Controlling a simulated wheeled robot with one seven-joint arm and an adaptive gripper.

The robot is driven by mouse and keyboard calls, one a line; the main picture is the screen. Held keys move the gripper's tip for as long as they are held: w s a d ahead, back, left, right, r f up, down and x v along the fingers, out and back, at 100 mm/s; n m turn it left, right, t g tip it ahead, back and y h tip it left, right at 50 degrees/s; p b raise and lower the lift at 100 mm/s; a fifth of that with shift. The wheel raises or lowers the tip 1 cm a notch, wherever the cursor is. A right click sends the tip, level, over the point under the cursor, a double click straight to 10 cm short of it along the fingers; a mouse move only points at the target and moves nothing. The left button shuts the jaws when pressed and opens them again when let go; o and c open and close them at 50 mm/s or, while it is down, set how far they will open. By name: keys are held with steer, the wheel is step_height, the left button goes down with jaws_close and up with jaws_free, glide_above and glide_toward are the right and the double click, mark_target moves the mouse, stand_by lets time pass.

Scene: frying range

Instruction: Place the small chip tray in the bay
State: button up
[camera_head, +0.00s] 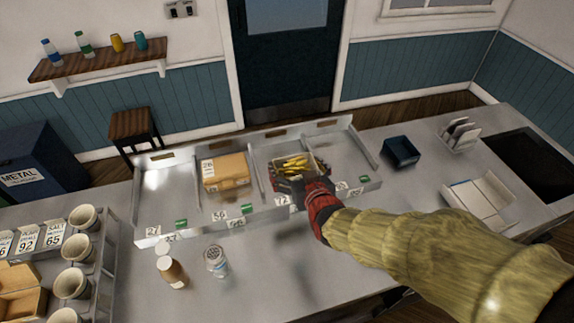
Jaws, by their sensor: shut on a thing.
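A small chip tray (312,161) holding yellow chips is in my gripper (290,181), which is shut on its near side. The tray is over the right-hand part of the metal bay rack (165,190), right of a divider. I cannot tell whether it touches the rack floor. My red and dark gripper hides the tray's near side and part of the rack behind it. A brown box (227,171) marked 28 sits in a bay to the left. The far left bay is empty.
Number cards and green tags line the rack's front edge. A dark blue container (401,151) and an open white box (478,200) are to the right. Cups (72,283) stand at left.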

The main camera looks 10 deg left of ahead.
mark_target(293, 162)
steer(key=x, duration=0.6)
steer(key=shift+d+f+b, duration=0.2)
steer(key=shift+f+b, duration=0.05)
steer(key=shift+b, duration=0.05)
steer(key=w+f, duration=0.1)
steer(key=w+a+f, duration=0.1)
steer(key=f, duration=0.1)
steer(key=w+f+b, duration=0.1)
steer(key=w+f, duration=0.1)
steer(key=shift+a+f, duration=0.1)
steer(key=shift+a, duration=0.25)
steer(key=shift+w+f, duration=0.2)
steer(key=shift+f, duration=1.5)
steer(key=shift+b, duration=0.3)
steer(key=shift+f, duration=0.15)
steer(key=o, duration=1)
steer(key=shift+o, duration=0.5)
